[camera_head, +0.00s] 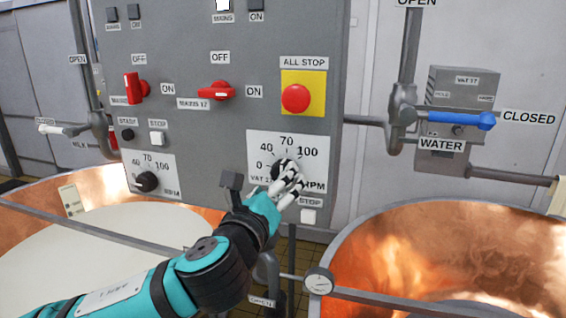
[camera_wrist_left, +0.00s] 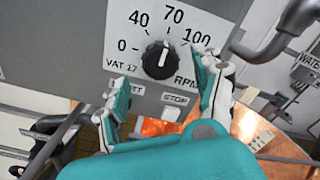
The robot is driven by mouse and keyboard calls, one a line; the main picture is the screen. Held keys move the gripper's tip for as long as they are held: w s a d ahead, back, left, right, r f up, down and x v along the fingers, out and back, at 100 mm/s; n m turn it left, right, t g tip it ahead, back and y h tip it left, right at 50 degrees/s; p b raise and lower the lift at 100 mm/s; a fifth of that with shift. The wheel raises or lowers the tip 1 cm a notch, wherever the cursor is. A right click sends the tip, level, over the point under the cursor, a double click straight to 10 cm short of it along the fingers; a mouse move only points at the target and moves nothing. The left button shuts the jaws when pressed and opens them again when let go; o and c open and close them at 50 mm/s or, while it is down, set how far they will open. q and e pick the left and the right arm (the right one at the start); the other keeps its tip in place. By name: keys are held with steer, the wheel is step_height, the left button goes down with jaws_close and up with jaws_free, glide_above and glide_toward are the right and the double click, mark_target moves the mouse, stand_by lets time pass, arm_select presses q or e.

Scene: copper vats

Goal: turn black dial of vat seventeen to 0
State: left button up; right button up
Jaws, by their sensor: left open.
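The black dial of vat 17 (camera_wrist_left: 157,61) sits on a white scale plate (camera_wrist_left: 125,20) marked 0, 40, 70, 100 and RPM. Its white pointer line points up, roughly toward 70, in the left wrist view. In the head view the dial (camera_head: 281,168) is partly hidden behind my left gripper (camera_head: 293,180). The left gripper is open and also shows in the left wrist view (camera_wrist_left: 166,70), one finger at the dial's lower left and the other at its right. The dial lies between and beyond the fingertips; I cannot tell whether they touch it. My right gripper is not in view.
Below the dial are a START label and a white STOP button (camera_head: 309,216). A red ALL STOP button (camera_head: 296,98) and red switches (camera_head: 217,91) are above. Another dial (camera_head: 147,182) is at left. Copper vats (camera_head: 400,238) stand on both sides; a blue-handled water valve (camera_head: 460,120) is right.

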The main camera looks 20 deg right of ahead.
arm_select(q)
steer(key=p+x, duration=0.1)
steer(key=x, duration=0.4)
steer(key=shift+p, duration=0.35)
steer(key=shift+c, duration=0.7)
steer(key=shift+s, duration=0.1)
steer(key=c, duration=1)
steer(key=shift+c, duration=0.2)
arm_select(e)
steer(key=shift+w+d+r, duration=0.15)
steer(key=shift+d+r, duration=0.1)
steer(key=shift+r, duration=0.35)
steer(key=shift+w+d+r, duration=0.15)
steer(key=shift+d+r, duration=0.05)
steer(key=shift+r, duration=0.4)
